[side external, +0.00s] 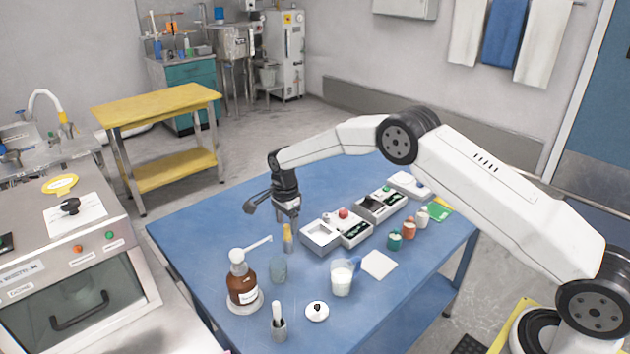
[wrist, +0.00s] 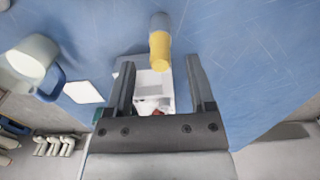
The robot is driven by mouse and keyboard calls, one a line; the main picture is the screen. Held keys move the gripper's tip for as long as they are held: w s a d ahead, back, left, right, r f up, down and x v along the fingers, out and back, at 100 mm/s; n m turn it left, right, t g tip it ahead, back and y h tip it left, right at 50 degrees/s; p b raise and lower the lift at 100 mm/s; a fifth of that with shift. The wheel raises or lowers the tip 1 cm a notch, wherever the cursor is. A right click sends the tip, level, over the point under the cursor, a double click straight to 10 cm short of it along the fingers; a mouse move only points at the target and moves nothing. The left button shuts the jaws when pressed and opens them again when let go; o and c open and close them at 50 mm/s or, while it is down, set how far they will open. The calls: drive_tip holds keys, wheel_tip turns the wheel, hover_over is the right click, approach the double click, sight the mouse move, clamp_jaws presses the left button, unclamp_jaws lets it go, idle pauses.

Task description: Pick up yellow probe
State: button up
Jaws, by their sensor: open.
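The yellow probe (side external: 287,232) stands upright on the blue table, with a grey lower part. In the wrist view its yellow end (wrist: 160,50) lies just beyond and between the fingers, with the grey part at the top edge of the picture. My gripper (side external: 285,215) is open and empty above the table, close to the probe's top. In the wrist view the two dark fingers (wrist: 160,80) are spread apart, and the probe does not touch them as far as I can see.
A white tray instrument (side external: 318,235) stands right of the probe. The table's left back (side external: 200,220) is clear.

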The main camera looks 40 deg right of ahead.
sight(288, 238)
drive_tip(key=shift+f, duration=1.1)
clamp_jaws()
